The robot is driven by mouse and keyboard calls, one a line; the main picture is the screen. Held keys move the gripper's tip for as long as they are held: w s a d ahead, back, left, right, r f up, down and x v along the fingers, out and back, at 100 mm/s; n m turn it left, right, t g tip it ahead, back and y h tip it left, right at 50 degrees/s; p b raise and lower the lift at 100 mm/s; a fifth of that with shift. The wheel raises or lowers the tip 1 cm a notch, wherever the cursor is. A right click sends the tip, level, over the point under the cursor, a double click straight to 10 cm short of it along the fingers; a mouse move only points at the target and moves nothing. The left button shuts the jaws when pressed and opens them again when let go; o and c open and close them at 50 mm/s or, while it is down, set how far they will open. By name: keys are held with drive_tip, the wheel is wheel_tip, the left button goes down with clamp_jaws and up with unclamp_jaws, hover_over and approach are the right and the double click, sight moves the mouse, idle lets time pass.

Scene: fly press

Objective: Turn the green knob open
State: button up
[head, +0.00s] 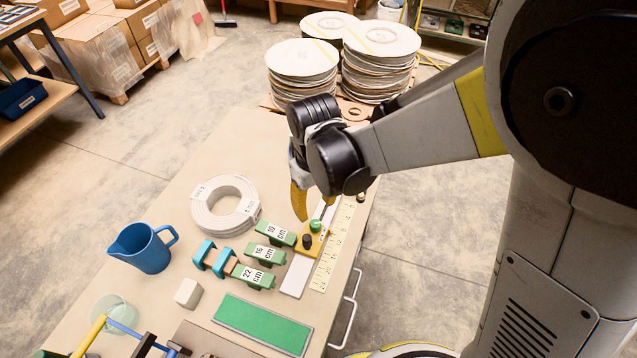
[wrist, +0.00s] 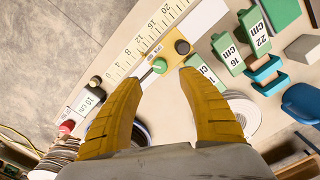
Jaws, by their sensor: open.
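The green knob (head: 315,225) is a small round knob on a yellow plate (head: 313,244), beside a black knob (head: 307,240). In the wrist view the green knob (wrist: 159,66) lies just beyond and between the fingertips, with the black knob (wrist: 182,47) to its upper right. My gripper (head: 300,208) is above the plate, pointing down, with its yellow fingers spread. In the wrist view my gripper (wrist: 159,78) is open and empty, one finger on each side of the green knob. I cannot tell the exact height gap.
A ruler (head: 333,250) lies right of the plate, near the table edge. Green blocks marked 10 cm (head: 276,234), 16 cm (head: 264,254) and 22 cm (head: 253,277) are left of it. A cable coil (head: 198,207) and blue jug (head: 146,250) stand farther left.

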sight(315, 223)
wheel_tip(315, 223, down, 8)
drive_tip(key=b, duration=0.3)
drive_tip(key=shift+f, duration=0.15)
clamp_jaws()
